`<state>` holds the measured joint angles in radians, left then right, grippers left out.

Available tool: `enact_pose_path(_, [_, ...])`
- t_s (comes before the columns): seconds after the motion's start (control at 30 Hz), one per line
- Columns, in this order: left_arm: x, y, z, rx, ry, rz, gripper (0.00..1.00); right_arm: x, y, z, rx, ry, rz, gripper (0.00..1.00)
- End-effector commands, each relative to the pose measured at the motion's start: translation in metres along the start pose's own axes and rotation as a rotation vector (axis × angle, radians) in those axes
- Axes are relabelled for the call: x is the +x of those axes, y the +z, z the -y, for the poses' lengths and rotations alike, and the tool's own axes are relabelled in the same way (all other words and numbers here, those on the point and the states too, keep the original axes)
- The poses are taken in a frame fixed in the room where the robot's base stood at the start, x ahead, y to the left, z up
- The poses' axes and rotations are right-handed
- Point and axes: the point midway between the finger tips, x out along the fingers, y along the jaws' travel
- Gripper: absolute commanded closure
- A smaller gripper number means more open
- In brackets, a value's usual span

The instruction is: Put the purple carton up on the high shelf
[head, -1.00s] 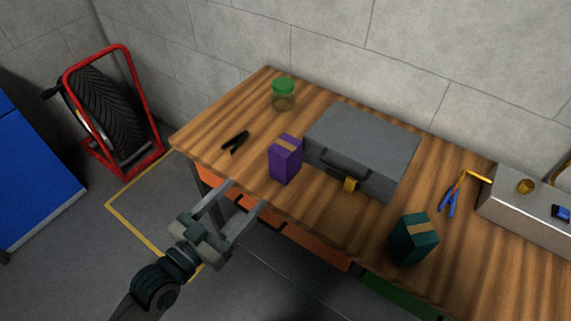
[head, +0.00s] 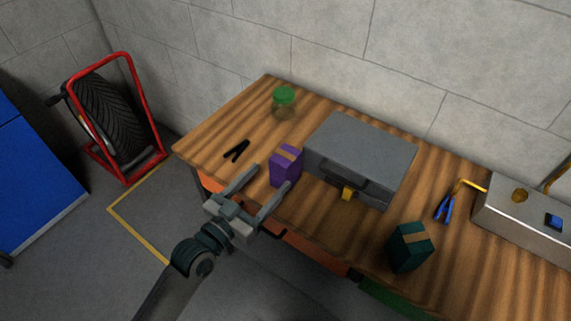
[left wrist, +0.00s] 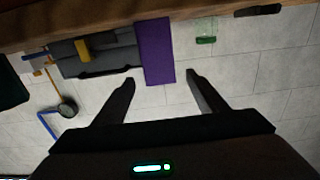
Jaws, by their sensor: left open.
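The purple carton (head: 285,167) stands upright on the wooden workbench, just left of a grey case. It has a tan strip on top. My left gripper (head: 270,178) is open, its two fingers pointing toward the carton from the bench's front edge. The carton looks just ahead of the fingertips, not clearly between them. In the left wrist view the purple carton (left wrist: 156,52) shows beyond and between the open left gripper's fingertips (left wrist: 160,78). My right gripper is not in view. No high shelf shows.
The grey case (head: 360,150) stands close to the carton's right. A green-lidded jar (head: 284,102) and a black clamp (head: 237,150) lie left and behind. A dark green carton (head: 409,247), blue pliers (head: 445,207) and a metal box (head: 525,218) are to the right.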

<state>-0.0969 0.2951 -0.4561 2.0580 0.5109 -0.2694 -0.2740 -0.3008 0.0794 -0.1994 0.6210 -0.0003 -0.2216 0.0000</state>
Motion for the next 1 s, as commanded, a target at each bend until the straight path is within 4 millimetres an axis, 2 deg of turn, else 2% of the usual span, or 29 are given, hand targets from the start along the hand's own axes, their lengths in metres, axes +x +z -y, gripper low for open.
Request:
enact_pose_path(0.1, [0.019,-0.003,0.000,-0.001,0.000,0.000,0.34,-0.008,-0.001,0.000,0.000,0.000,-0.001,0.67])
enact_pose_path(0.2, [0.028,-0.001,0.000,-0.001,0.000,0.001,0.34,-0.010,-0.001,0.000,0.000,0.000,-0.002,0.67])
enact_pose_path(0.7, [0.035,-0.002,0.000,0.000,0.000,0.000,0.34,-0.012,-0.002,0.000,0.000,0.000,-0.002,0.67])
enact_pose_path(1.0, [0.067,-0.013,-0.001,-0.001,0.000,-0.001,0.34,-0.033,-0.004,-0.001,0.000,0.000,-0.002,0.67])
